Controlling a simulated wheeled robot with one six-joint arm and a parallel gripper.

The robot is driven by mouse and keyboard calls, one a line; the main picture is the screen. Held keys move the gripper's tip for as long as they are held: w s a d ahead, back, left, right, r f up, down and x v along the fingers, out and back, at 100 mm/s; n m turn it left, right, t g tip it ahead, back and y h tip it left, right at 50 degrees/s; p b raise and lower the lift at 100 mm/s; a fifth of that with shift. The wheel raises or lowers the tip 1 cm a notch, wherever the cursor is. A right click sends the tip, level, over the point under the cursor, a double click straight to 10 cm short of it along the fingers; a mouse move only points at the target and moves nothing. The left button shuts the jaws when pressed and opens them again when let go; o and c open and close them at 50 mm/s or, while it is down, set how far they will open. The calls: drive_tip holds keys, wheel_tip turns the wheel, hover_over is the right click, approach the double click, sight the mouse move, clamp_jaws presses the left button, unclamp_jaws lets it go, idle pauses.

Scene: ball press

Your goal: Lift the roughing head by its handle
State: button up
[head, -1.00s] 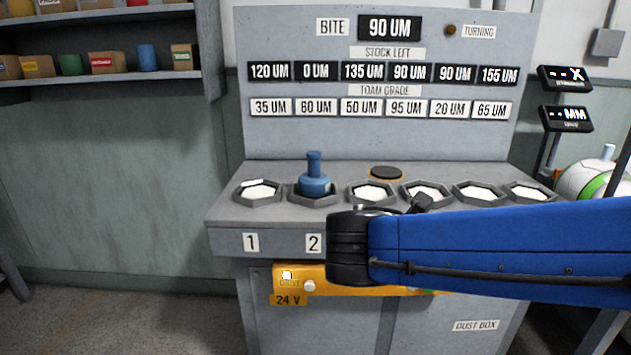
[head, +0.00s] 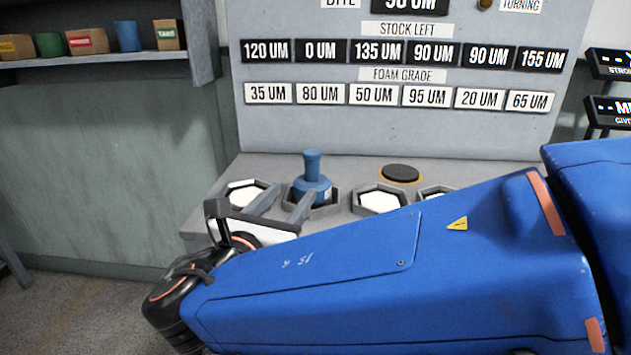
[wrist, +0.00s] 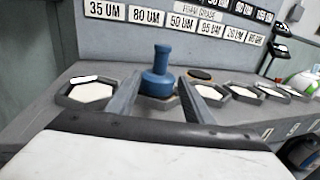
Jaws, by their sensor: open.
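The roughing head, a blue round-based piece with an upright knobbed handle (head: 312,165), sits in the second hexagonal socket from the left. It also shows in the wrist view (wrist: 160,72), upright and centred between my two fingers. My gripper (head: 295,194) is open and empty, reaching in from the front left, its fingertips low near the blue base. In the wrist view my gripper (wrist: 160,84) has one finger on each side of the piece in the picture, with gaps to the handle. Whether the tips reach beside it is hard to tell.
A pale hexagonal pad (head: 245,194) lies in the first socket, and another pad (head: 381,202) in the third. A dark round disc (head: 400,173) sits behind. The upright panel with number plates (head: 400,125) rises behind the sockets. My blue arm hides the front right.

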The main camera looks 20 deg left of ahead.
sight(318, 161)
drive_tip(key=w, duration=1.6)
drive_tip(key=shift+w+d, duration=0.15)
drive_tip(key=shift+d, duration=0.15)
drive_tip(key=shift+r, duration=0.1)
clamp_jaws()
